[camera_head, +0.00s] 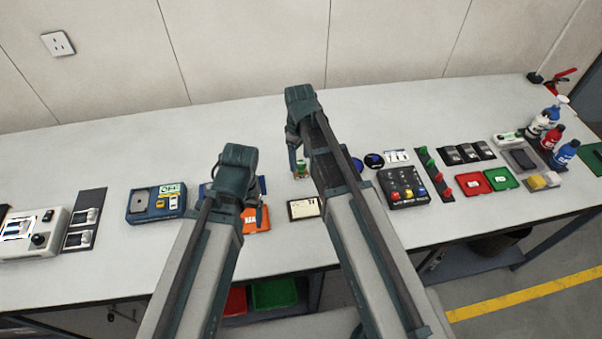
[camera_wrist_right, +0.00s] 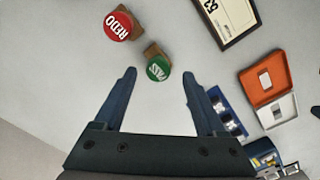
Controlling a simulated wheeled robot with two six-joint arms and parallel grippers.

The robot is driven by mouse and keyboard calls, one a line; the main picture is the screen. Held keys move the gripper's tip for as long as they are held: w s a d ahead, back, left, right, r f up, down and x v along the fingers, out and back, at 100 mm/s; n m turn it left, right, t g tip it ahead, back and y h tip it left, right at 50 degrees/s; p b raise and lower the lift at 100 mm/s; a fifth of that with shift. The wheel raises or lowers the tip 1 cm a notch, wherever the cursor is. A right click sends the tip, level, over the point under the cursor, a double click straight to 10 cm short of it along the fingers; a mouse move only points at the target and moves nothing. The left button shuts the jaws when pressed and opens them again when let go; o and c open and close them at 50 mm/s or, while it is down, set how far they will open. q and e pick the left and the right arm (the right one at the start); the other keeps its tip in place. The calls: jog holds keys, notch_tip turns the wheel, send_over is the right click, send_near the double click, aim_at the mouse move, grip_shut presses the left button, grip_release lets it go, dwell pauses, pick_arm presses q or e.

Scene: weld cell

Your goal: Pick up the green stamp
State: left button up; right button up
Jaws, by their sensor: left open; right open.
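The green stamp (camera_wrist_right: 158,69) has a round green top with white lettering and a brown wooden body. It shows in the right wrist view close to the line between the fingertips of my right gripper (camera_wrist_right: 159,75), which is open and empty. I cannot tell how far below the tips it sits. In the head view a bit of green stamp (camera_head: 301,169) shows beside my right gripper (camera_head: 297,152), partly hidden by the arm. My left gripper (camera_head: 250,212) is open, over the table's front middle near an orange box.
A red REDO stamp (camera_wrist_right: 118,25) stands close by the green one. A framed card (camera_head: 305,208), an orange box (camera_head: 256,222) and a black button panel (camera_head: 403,187) lie nearby. Bottles (camera_head: 552,137) stand at the far right. The table's back strip is clear.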

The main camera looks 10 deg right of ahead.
aim_at(301, 163)
pick_arm(q)
notch_tip(301, 163, down, 4)
jog(key=b, duration=0.3)
jog(key=shift+r, duration=0.1)
pick_arm(e)
notch_tip(301, 163, down, 4)
jog(key=shift+d+r, duration=0.1)
jog(key=shift+d, duration=0.05)
pick_arm(q)
jog(key=shift+r, duration=0.1)
pick_arm(e)
jog(key=shift+r, duration=0.1)
grip_shut()
